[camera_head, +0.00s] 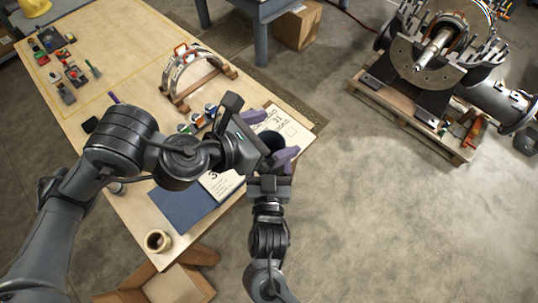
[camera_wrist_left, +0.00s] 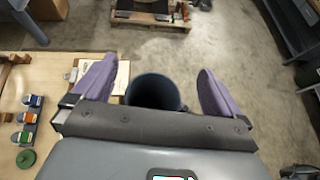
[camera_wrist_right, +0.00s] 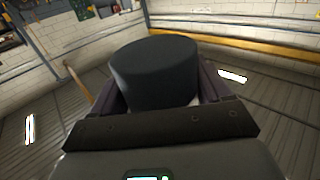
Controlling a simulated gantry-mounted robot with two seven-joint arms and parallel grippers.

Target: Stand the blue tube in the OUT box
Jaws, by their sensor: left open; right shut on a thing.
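The blue tube, dark and round, shows in the right wrist view (camera_wrist_right: 153,72), where my right gripper (camera_wrist_right: 160,95) is shut on it. In the left wrist view the tube (camera_wrist_left: 153,92) turns its round end to the camera, between the purple fingers of my left gripper (camera_wrist_left: 157,70). The left fingers are open, with gaps visible on both sides of the tube. In the head view the tube (camera_head: 272,139) is mostly hidden between my left gripper (camera_head: 266,136) and my right gripper (camera_head: 271,167), over the table's right edge. I cannot make out an OUT label.
The wooden table (camera_head: 125,65) bears a metal arch (camera_head: 190,72) on a wooden stand, small coloured-lid containers (camera_head: 197,120), a blue mat (camera_head: 182,208) and a cup (camera_head: 157,241). An open cardboard box (camera_head: 172,287) stands below its front edge. The floor at right is clear up to the palletised machine (camera_head: 435,60).

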